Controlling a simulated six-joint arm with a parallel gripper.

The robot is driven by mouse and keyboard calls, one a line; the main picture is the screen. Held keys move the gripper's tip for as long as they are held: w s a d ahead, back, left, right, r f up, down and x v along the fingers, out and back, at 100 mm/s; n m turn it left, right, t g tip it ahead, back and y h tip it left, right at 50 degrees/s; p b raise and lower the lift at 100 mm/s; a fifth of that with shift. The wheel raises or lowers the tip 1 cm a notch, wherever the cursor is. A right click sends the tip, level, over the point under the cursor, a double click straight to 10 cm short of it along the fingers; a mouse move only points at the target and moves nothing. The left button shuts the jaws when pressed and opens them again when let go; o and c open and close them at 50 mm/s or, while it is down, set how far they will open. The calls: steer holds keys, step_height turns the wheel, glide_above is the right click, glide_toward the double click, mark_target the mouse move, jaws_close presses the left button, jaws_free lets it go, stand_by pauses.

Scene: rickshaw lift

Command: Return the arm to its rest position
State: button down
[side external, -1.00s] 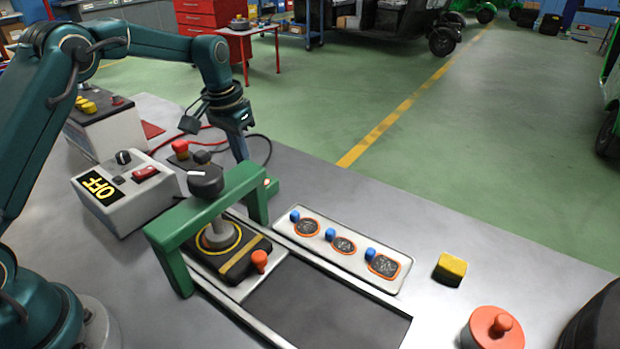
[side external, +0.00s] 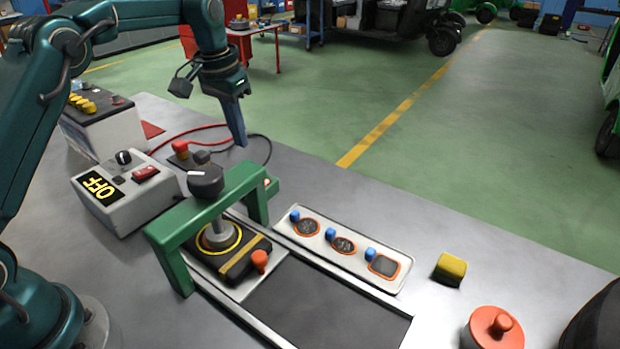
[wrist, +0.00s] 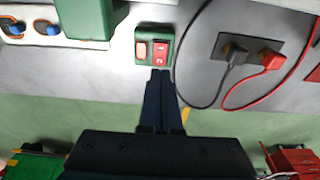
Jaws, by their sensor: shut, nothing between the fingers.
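My gripper (side external: 238,138) is shut and empty, its fingers pointing down above the far edge of the bench. It is behind the green frame (side external: 218,207) and apart from everything around it. In the wrist view the closed fingers (wrist: 160,78) point toward a small green switch box (wrist: 153,47) with an orange and a red rocker. The wrist view does not show how high the fingers are above the bench.
Within the green frame stands a dark knob (side external: 205,181) on a black block. A grey control box (side external: 125,190) reads OFF. Red and black cables (wrist: 240,75) run to a socket plate.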

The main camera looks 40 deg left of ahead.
steer(key=s+d+r+m+t, duration=0.1)
steer(key=s+d+r+t, duration=0.15)
steer(key=s+r, duration=0.3)
steer(key=s+d+r+t, duration=0.1)
steer(key=s+d+r, duration=0.2)
steer(key=s+r, duration=0.3)
steer(key=shift+n, duration=0.4)
steer(key=s+f, duration=0.2)
steer(key=s, duration=0.2)
steer(key=s+d+f, duration=0.1)
steer(key=s+f, duration=0.2)
steer(key=s, duration=0.1)
steer(key=s+d+f, duration=0.1)
steer(key=s+f, duration=0.2)
steer(key=s, duration=0.1)
steer(key=shift+s+d, duration=0.2)
steer(key=shift+s, duration=0.15)
steer(key=shift+w+r, duration=0.15)
